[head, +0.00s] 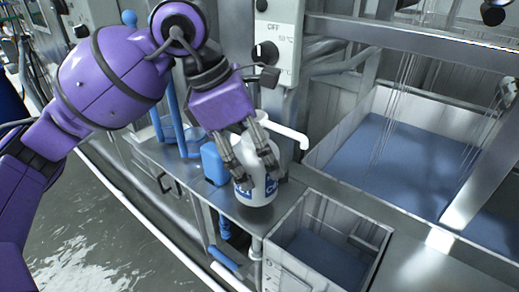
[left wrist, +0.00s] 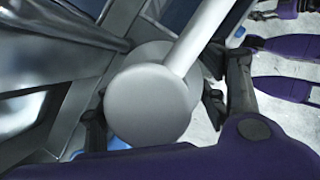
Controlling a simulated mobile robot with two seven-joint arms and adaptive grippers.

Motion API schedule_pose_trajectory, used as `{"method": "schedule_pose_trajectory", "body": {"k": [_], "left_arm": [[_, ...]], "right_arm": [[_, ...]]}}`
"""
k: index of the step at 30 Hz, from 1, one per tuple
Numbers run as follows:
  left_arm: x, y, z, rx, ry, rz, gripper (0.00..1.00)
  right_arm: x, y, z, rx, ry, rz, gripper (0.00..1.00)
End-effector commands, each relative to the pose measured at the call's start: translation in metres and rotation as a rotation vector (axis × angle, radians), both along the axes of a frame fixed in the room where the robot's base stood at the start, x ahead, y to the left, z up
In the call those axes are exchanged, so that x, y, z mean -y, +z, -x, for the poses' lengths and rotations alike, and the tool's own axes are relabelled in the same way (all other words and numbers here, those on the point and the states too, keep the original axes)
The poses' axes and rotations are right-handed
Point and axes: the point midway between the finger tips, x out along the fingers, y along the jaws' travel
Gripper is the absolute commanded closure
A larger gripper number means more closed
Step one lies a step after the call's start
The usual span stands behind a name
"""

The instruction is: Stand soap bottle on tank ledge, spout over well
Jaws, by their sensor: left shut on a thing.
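The white soap bottle (head: 243,196) with a blue label stands upright in my left gripper (head: 257,160), which is shut on it. Its white spout (head: 288,132) points right, towards the large tank. The bottle's base is at or just above the metal ledge (head: 218,190); I cannot tell if it touches. In the left wrist view the round white pump top (left wrist: 148,105) fills the middle, with the spout (left wrist: 202,35) running to the upper right. The small well (head: 325,258) with blue liquid lies in front and to the right of the bottle. My right gripper is not in view.
A large tank (head: 398,165) of blue liquid lies at the right, with pale strands hanging over it. A blue container (head: 214,163) stands on the ledge just left of the bottle. A control box (head: 278,40) with knobs rises behind. Wet floor (head: 95,235) lies at left.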

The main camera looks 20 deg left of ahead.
Motion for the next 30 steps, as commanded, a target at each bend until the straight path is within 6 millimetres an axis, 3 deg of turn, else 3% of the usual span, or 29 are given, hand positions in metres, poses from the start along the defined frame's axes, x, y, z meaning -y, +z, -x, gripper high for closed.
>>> {"method": "schedule_pose_trajectory", "body": {"k": [6,19,20,24,30], "left_arm": [[0.002,-0.024,0.001,0.002,-0.003,0.004,0.97],[0.002,-0.029,0.001,0.003,-0.003,0.003,0.97],[0.001,-0.031,0.002,-0.002,-0.003,0.001,0.33],[0.001,-0.030,0.002,-0.001,-0.004,0.000,0.16],[0.001,-0.030,0.002,-0.002,-0.003,0.001,0.16]], "right_arm": [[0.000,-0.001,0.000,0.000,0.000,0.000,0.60],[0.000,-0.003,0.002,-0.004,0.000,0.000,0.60],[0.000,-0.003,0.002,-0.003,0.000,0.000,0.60],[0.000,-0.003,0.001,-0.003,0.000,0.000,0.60],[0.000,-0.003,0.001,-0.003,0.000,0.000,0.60]]}}
